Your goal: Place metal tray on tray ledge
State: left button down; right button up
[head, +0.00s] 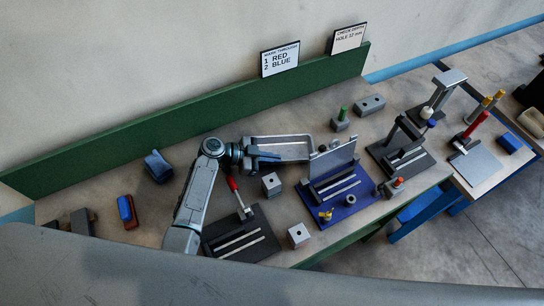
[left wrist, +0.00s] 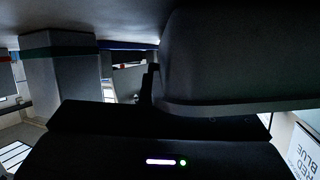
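The metal tray (head: 288,150) is a long shallow grey tray near the middle of the bench in the head view. My left gripper (head: 263,157) is at the tray's left end and overlaps it. Whether the fingers are closed on the tray's edge or only beside it I cannot tell. The left wrist view is mostly dark, with a large dark surface (left wrist: 240,55) close to the camera, and does not settle this. No part is clearly recognisable as the tray ledge. My right gripper is not in view.
Right of the tray stands a blue-based fixture (head: 349,203) with an upright grey plate (head: 333,160). A dark fixture with a red-handled lever (head: 233,185) and grey blocks (head: 271,184) lie in front. A green back rail (head: 130,147) carries two signs (head: 280,59).

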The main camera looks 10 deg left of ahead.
pick_arm(q)
jog(key=c, duration=1.7)
grip_release()
jog(key=shift+s, duration=0.1)
